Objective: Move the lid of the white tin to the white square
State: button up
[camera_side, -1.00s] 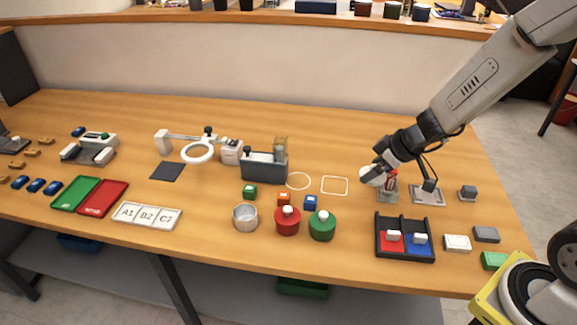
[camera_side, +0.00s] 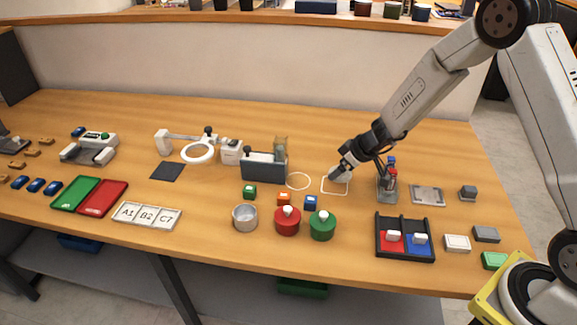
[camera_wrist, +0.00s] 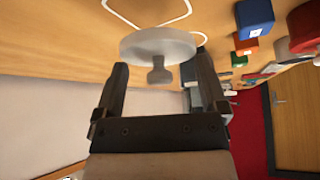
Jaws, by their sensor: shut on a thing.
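The white tin (camera_side: 245,218) stands open, without its lid, at the front middle of the table. My gripper (camera_side: 340,171) is shut on the white lid (camera_side: 334,174). In the wrist view the lid (camera_wrist: 158,46) is a round white disc with its knob between my gripper's fingers (camera_wrist: 160,68). The white square (camera_side: 335,192) is an outline on the table, and the lid is over its upper part. I cannot tell whether the lid touches the table. A white outline shows beyond the lid in the wrist view.
A white circle outline (camera_side: 299,181) lies left of the square. A blue block (camera_side: 311,203), a red tin (camera_side: 287,222) and a green tin (camera_side: 322,227) stand in front. A rack with bottles (camera_side: 387,187) stands close on the right.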

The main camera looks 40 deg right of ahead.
aim_at(335, 185)
jog(key=shift+w+f, duration=0.55)
jog(key=shift+f, duration=0.15)
jog(key=shift+w+f, duration=0.2)
jog(key=shift+f, duration=1.5)
jog(key=shift+f, duration=0.1)
jog(key=o, duration=0.9)
jog(key=shift+c, duration=0.2)
